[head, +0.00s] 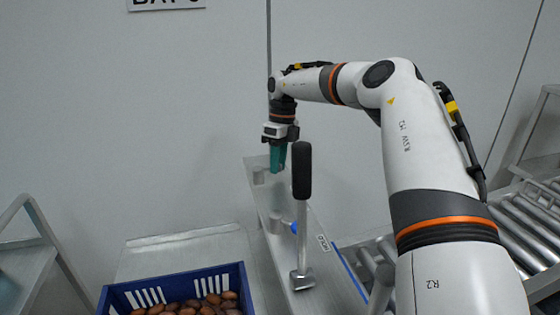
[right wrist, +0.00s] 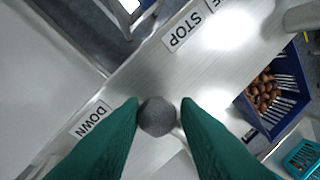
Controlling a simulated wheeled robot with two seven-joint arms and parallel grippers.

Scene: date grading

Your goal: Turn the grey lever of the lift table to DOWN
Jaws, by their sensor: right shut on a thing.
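My right gripper (head: 277,168) reaches down over the far end of the metal control panel (head: 285,245). In the right wrist view, its two green fingers (right wrist: 158,118) are shut on the round grey knob of the lever (right wrist: 156,117), one finger on each side. The DOWN label (right wrist: 91,119) lies on the panel just left of the knob. The STOP label (right wrist: 181,33) is farther off, toward the top. The lever's shaft is hidden beneath the knob, so its exact angle cannot be told. My left gripper is out of view.
A blue crate (head: 180,282) of dates stands at lower left. Roller conveyors (head: 528,215) run at right.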

